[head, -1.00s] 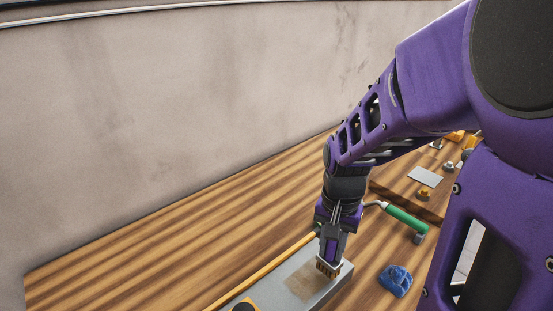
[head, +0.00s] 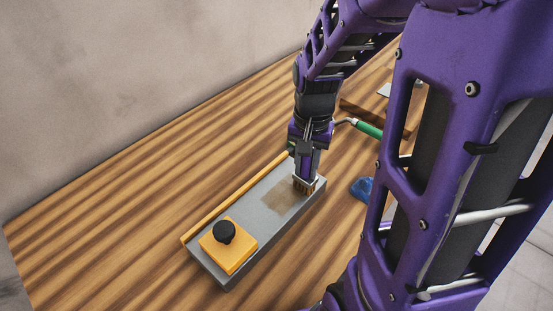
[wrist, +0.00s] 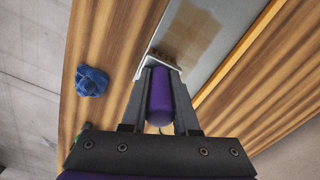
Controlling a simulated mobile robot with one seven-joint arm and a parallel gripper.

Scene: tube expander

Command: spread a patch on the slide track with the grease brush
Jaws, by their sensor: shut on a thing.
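My gripper (head: 306,168) is shut on the grease brush, whose purple handle (wrist: 160,98) shows between the fingers in the wrist view. The brush's tan bristles (head: 303,187) point down at the far right end of the grey slide track (head: 247,206). They look to be on or just above its top; I cannot tell if they touch. A brownish patch (head: 279,200) covers part of the track's top beside the bristles, and it also shows in the wrist view (wrist: 193,35). An orange block (head: 230,251) with a black knob (head: 224,232) sits on the near left end.
An orange strip (head: 232,199) runs along the track's back side. A crumpled blue cloth (head: 361,188) lies right of the track. A green-handled tool (head: 368,130) lies behind it, partly hidden by my arm. The wooden bench (head: 130,225) is clear to the left.

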